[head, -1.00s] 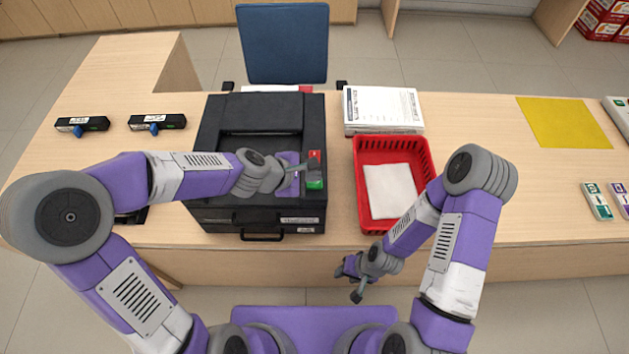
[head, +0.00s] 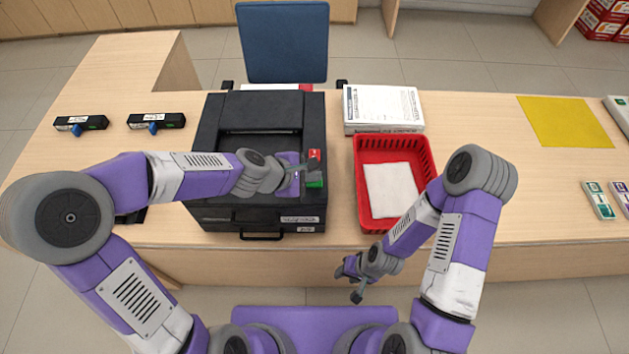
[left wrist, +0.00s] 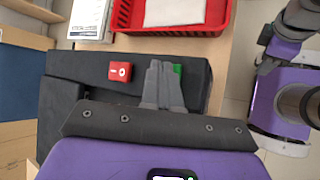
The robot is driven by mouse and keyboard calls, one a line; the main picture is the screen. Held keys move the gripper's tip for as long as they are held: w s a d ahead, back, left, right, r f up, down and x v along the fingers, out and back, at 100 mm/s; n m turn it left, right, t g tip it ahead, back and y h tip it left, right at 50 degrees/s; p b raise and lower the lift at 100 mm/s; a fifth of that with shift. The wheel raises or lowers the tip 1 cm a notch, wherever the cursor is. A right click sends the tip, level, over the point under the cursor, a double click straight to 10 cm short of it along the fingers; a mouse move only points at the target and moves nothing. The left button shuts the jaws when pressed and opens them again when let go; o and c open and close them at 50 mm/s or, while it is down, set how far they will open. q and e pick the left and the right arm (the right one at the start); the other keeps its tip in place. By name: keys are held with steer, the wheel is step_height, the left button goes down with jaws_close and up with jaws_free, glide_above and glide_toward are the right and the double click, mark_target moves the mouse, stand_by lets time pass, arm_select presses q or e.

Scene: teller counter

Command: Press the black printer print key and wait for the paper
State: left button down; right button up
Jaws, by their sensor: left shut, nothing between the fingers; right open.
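The black printer (head: 262,118) stands on the counter, left of the middle. On its right side it carries a red key (head: 314,155) and a green key (head: 315,184). My left gripper (head: 312,171) is shut and empty, its fingertips over the key panel near the green key. In the left wrist view the shut fingers (left wrist: 163,85) partly cover the green key (left wrist: 177,69), and the red key (left wrist: 120,71) is clear to the left. I cannot tell whether the fingertips touch the green key. My right gripper (head: 347,281) is open and empty in front of the counter edge.
A red basket (head: 428,160) with a white sheet (head: 390,190) stands right of the printer. A paper stack (head: 382,106) lies behind it. Two black devices (head: 82,124) sit at the left, a yellow mat (head: 564,122) at the right. Clear counter lies between basket and mat.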

mark_target(312, 184)
arm_select(q)
steer(key=shift+f+b, duration=0.45)
steer(key=shift+f, duration=0.05)
stand_by(0.8)
steer(key=shift+r, duration=0.15)
steer(key=shift+r+p, duration=0.75)
steer(key=shift+p, duration=0.1)
step_height(312, 184, up, 5)
steer(key=p, duration=0.4)
steer(key=shift+p, duration=0.4)
stand_by(0.4)
